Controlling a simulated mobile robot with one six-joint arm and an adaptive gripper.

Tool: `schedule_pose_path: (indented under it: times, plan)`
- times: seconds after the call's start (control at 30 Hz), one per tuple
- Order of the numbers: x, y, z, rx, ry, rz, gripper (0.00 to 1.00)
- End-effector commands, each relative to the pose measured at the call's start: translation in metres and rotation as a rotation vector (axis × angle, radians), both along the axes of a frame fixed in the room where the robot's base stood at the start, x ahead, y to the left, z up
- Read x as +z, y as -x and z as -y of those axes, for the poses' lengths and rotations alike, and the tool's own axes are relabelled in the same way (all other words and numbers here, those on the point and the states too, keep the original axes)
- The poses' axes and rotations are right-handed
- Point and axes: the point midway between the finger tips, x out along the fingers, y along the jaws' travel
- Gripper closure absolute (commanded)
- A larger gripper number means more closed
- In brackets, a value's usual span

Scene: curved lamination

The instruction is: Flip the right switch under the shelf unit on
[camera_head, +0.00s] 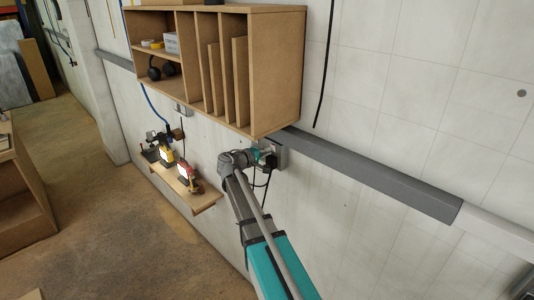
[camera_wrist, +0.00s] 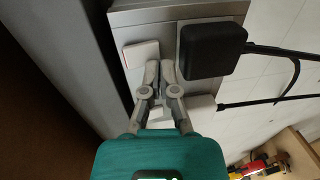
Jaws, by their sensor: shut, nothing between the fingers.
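The shelf unit (camera_head: 270,75) hangs on the white wall. A grey socket box (camera_head: 281,154) sits just under its near right corner; the metal box (camera_wrist: 175,14) fills the top of the wrist view. That view is turned sideways. The white right switch (camera_wrist: 142,53) is on the box face; whether it is on or off cannot be told. A second pale switch (camera_wrist: 155,114) shows partly behind my fingers. My gripper (camera_wrist: 160,68) is shut and empty, its tips beside the right switch, between it and a black plug (camera_wrist: 212,48). Contact with the switch cannot be told.
Grey trunking (camera_head: 370,175) runs along the wall beside the box. Black cables (camera_wrist: 285,72) lead from the box. A pale plug (camera_wrist: 201,106) is near my fingers. A small wooden ledge (camera_head: 204,202) with tools is to the left. The wall at right is mostly clear.

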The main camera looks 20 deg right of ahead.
Motion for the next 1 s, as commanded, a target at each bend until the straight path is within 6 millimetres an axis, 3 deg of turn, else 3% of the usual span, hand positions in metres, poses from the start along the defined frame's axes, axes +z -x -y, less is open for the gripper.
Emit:
schedule_pose_path:
  times: [0.27, 0.47, 1.0]
  plan:
    - [-0.001, 0.001, -0.004, 0.001, 0.000, 0.000, 1.00]
    - [-0.004, 0.004, -0.018, 0.002, 0.000, 0.000, 1.00]
    - [-0.019, 0.030, -0.094, 0.001, 0.000, -0.001, 1.00]
